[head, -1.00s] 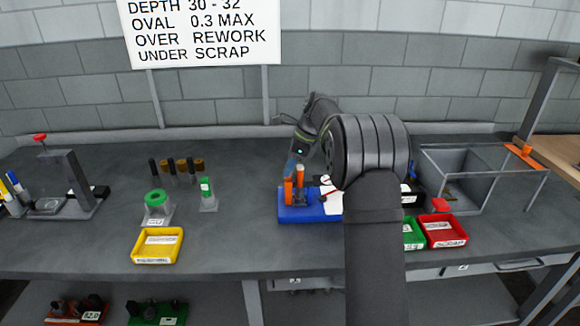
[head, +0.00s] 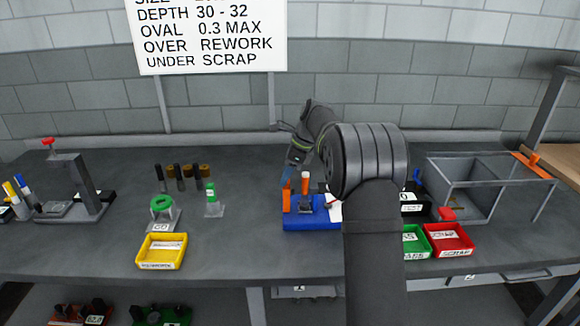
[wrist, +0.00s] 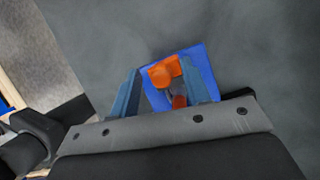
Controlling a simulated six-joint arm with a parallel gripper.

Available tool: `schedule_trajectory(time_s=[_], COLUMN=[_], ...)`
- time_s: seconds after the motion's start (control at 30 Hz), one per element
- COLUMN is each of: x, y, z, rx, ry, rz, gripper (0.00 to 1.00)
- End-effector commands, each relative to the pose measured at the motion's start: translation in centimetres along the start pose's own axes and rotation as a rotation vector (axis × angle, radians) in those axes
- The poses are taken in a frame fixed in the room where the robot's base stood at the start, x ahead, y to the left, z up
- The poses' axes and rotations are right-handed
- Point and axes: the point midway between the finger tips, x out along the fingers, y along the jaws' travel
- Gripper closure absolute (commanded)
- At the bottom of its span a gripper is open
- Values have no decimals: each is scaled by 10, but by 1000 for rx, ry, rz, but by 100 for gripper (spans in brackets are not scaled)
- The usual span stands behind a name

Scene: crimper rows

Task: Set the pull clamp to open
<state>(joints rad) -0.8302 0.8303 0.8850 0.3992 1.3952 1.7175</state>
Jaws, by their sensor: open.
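The pull clamp stands on a blue base (head: 318,222) in the middle of the bench. It has an orange upright part (head: 286,198) at the left and an upright orange-tipped handle (head: 305,184) beside it. My gripper (head: 288,173) is above and behind the clamp's left side in the head view. In the wrist view my gripper (wrist: 160,66) is open, with one blue finger on each side of an orange clamp part (wrist: 163,73). A red-orange part (wrist: 179,101) shows nearer the palm. I cannot tell whether the fingers touch the clamp. My arm hides what lies right of the base.
A yellow tray (head: 161,264), a green-ringed stand (head: 162,204) and a small green-topped piece (head: 212,190) stand left. Green (head: 416,254) and red (head: 450,252) trays and a grey framed bin (head: 470,215) stand right. Bare bench lies between yellow tray and clamp.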

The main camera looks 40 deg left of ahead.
Motion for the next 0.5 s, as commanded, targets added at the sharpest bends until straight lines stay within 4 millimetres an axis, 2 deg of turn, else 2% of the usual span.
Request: schedule_trajectory(time_s=[0.17, 0.5], x=[-20, -101], y=[-1, -1], z=[0, 0], rx=[1, 0], ry=[0, -1], rz=[-3, -5], gripper=[57, 57])
